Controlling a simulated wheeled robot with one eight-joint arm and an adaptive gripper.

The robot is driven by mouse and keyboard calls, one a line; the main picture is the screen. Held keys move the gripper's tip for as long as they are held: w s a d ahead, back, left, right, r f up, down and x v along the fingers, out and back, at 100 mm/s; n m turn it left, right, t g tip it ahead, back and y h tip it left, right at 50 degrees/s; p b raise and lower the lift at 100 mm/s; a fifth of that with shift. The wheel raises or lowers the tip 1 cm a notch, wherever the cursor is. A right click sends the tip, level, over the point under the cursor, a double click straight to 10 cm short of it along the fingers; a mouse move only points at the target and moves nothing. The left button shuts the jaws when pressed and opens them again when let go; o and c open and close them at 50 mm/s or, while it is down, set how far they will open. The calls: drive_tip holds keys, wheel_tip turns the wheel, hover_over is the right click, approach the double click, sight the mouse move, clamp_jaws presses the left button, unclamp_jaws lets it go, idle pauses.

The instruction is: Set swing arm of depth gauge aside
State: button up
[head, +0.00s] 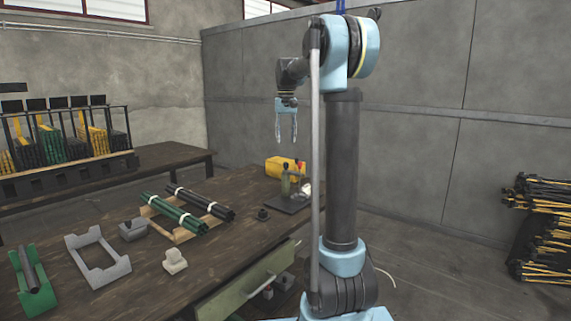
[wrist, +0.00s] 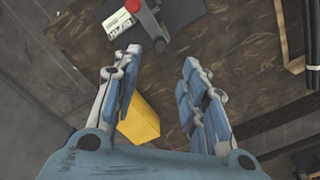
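A small bench device on a dark plate (head: 290,204) stands at the far right end of the wooden workbench; it looks like the depth gauge. In the wrist view, a grey arm with a red knob (wrist: 132,6) and a pale label plate (wrist: 122,24) show at the top edge, beside a dark plate (wrist: 185,8). This arm looks like the swing arm, cut off by the frame edge. My gripper (head: 287,138) is open and empty, pointing down above the device's end of the bench. In the wrist view, the fingers (wrist: 162,57) are apart, touching nothing.
A yellow block (head: 283,166) lies behind the device; it also shows below the left finger (wrist: 141,122). A wooden rack (head: 180,236) holding green and black tubes, grey fixtures (head: 97,257) and a green holder (head: 38,297) occupy the workbench (head: 232,237).

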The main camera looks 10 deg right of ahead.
wheel_tip(320, 180, down, 11)
drive_tip(key=shift+r, duration=0.1)
idle(0.3)
drive_tip(key=shift+c, duration=0.3)
clamp_jaws()
